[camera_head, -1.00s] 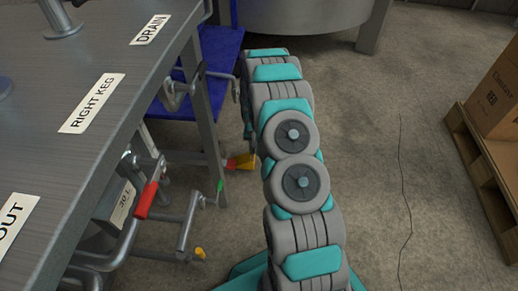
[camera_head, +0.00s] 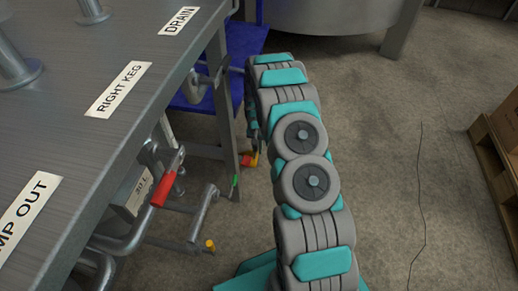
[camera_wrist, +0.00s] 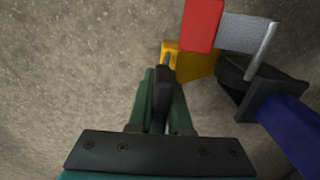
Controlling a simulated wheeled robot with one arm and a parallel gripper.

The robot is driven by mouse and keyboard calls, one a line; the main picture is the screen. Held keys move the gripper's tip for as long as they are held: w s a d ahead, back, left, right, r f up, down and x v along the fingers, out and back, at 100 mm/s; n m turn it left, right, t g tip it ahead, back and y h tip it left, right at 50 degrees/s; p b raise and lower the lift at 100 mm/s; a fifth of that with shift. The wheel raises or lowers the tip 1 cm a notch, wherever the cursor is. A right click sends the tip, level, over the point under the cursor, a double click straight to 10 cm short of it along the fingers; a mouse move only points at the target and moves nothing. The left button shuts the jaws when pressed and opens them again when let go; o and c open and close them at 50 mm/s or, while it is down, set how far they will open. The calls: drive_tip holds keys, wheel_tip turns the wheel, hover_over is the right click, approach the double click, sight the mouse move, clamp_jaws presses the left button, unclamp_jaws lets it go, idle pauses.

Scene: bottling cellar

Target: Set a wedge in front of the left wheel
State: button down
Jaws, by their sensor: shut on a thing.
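My gripper (camera_wrist: 162,78) points downward in the wrist view, shut on a yellow wedge (camera_wrist: 197,66) just past its fingertips. The wedge is low over the floor; I cannot tell whether it touches it. A dark wheel and bracket (camera_wrist: 243,80) under a blue frame part (camera_wrist: 290,122) are close to the wedge's right. A red block (camera_wrist: 202,24) with a grey plate (camera_wrist: 246,33) lies just beyond the wedge. In the head view the wedge (camera_head: 255,158) is a small yellow patch beside my arm, with most of the gripper hidden.
A steel table (camera_head: 60,95) with labels fills the left. Under it are pipes, a red-handled lever (camera_head: 168,178) and a yellow-tipped pipe (camera_head: 210,245). A blue frame (camera_head: 205,100) stands behind. A pallet (camera_head: 490,165) with a box is at right. The floor between is clear.

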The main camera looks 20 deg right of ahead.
drive_tip(key=c, duration=0.8)
unclamp_jaws()
drive_tip(key=shift+o, duration=0.2)
